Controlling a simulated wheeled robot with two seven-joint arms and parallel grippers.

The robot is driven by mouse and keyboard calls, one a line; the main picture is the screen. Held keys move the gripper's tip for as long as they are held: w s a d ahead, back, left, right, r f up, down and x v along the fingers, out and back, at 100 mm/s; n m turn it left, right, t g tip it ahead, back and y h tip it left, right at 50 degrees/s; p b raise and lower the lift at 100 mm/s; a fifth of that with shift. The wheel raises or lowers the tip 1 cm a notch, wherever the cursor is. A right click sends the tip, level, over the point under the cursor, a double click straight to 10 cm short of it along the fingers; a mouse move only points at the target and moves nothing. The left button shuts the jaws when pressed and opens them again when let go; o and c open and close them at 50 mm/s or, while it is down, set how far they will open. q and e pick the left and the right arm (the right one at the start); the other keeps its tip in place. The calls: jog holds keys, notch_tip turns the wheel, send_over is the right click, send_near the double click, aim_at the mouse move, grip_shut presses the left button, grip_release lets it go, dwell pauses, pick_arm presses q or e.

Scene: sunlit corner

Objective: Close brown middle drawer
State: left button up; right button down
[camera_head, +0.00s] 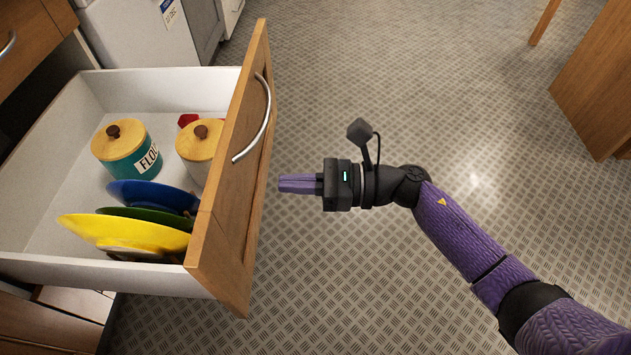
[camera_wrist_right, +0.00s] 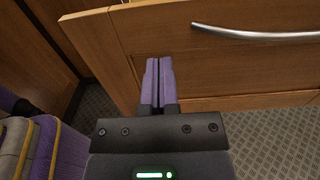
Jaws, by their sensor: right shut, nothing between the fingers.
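The brown drawer (camera_head: 232,190) is pulled well out at the left of the head view, with a wooden front, a curved metal handle (camera_head: 265,120) and white inner walls. In the right wrist view its front (camera_wrist_right: 215,60) fills the upper part, with the handle (camera_wrist_right: 255,34) at upper right. My right gripper (camera_head: 282,184) is shut and empty. Its fingertips point at the outer face of the drawer front, below the handle, with a small gap in the head view. In the right wrist view the fingers (camera_wrist_right: 158,62) overlap the front; contact cannot be told. My left gripper is not in view.
The drawer holds a teal flour canister (camera_head: 127,152), another wooden-lidded canister (camera_head: 198,145), and blue, green and yellow plates (camera_head: 125,232). A white appliance (camera_head: 140,40) stands behind it. A wooden cabinet (camera_head: 598,85) stands at right. The patterned floor (camera_head: 400,70) between is clear.

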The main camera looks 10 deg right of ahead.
aim_at(227, 182)
jog(key=b+x, duration=0.1)
jog(key=x, duration=0.6)
jog(key=shift+w+a, duration=0.1)
jog(key=shift+a, duration=0.1)
